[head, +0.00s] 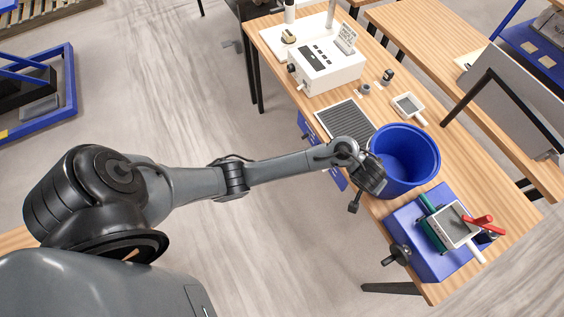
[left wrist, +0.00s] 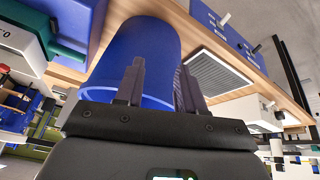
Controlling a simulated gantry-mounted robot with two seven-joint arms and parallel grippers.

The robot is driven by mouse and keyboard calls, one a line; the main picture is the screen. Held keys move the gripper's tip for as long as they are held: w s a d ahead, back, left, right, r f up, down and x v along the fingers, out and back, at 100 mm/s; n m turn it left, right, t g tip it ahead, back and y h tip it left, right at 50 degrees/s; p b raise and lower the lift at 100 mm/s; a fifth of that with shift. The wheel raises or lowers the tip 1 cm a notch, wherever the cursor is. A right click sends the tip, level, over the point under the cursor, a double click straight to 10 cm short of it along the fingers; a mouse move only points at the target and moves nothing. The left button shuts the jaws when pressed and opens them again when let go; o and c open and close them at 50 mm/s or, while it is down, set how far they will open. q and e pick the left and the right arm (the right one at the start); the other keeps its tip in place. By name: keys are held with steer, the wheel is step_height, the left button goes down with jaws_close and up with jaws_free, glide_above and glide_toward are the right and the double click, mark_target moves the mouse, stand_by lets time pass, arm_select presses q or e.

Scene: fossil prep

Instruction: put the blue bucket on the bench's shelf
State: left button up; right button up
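The blue bucket (head: 408,158) stands upright on the wooden bench (head: 443,200), near its front edge. My left gripper (head: 373,180) is at the bucket's near left side, close to the rim. In the left wrist view the bucket (left wrist: 138,45) fills the space ahead of the gripper (left wrist: 160,88). The two fingers are spread apart, one across the bucket and one by its right edge. I cannot tell whether they touch it. My right gripper is not in view. I cannot tell for certain which surface is the bench's shelf.
A blue vise-like block (head: 408,232) with a white-framed tool and red handles stands just nearer than the bucket. A dark ribbed mat (head: 344,121), a white control box (head: 326,68) and a small white tray (head: 407,106) lie beyond. A second wooden surface (head: 425,40) runs behind.

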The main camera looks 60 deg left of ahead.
arm_select(q)
steer(key=s+f+m, duration=0.1)
steer(key=s+m, duration=0.1)
steer(key=s, duration=1)
steer(key=shift+d+m+h, duration=0.25)
steer(key=shift+m+h, duration=0.15)
steer(key=shift+o, duration=0.3)
steer(key=s+a+r+m, duration=0.1)
steer(key=s+a+r, duration=0.1)
steer(key=s, duration=0.6)
steer(key=s+a+r+m+g, duration=0.1)
steer(key=s+a+r, duration=0.1)
steer(key=s+a, duration=0.2)
steer(key=s, duration=0.3)
steer(key=shift+s+a+r+m, duration=0.2)
steer(key=shift+s+r+m, duration=0.1)
steer(key=shift+s+m, duration=0.1)
steer(key=shift+w, duration=0.15)
